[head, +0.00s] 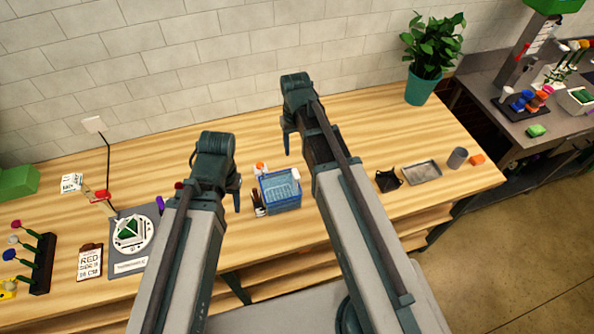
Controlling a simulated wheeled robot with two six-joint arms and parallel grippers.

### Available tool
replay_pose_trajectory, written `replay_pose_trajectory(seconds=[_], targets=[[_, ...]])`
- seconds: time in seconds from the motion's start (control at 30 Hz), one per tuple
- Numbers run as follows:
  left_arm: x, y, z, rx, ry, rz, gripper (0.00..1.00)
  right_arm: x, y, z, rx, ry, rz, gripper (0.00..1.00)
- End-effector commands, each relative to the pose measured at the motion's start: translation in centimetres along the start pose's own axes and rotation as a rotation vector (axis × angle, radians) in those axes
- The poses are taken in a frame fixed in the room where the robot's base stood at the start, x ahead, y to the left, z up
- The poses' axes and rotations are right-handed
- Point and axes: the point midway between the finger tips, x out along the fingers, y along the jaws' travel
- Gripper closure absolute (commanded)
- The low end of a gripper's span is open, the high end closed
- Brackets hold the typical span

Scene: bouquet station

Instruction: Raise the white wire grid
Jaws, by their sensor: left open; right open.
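I cannot clearly make out the white wire grid. A blue crate (296,200) stands on the wooden bench between my two arms, and pale grid-like lines show inside it. I cannot tell whether these are the grid or the crate's own wall. My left gripper (234,205) is open, to the left of the crate, with one finger pointing down and the rest hidden by the arm. My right gripper (288,148) is open, above the bench behind the crate, and partly hidden by its arm. Neither appears to hold anything.
Small dark items (259,207) stand at the crate's left side. A dark mat with a white round device (132,233) lies to the left, near a flower rack (42,262). A black holder (388,180), grey tray (422,173) and potted plant (420,88) are right.

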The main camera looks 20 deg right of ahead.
Motion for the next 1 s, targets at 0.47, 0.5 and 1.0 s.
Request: replay_pose_trajectory(seconds=[0.47, 0.5, 1.0], targets=[[6.5, 0.6, -0.5, 0.004, 0.003, -0.001, 0.50, 6.5, 0.0, 0.0, 0.000, 0.000, 0.000, 0.45], [7.0, 0.6, -0.5, 0.003, 0.003, -0.001, 0.50, 7.1, 0.0, 0.0, 0.000, 0.000, 0.000, 0.45], [12.9, 1.2, -0.9, 0.012, 0.004, -0.003, 0.50, 13.0, 0.0, 0.0, 0.000, 0.000, 0.000, 0.45]])
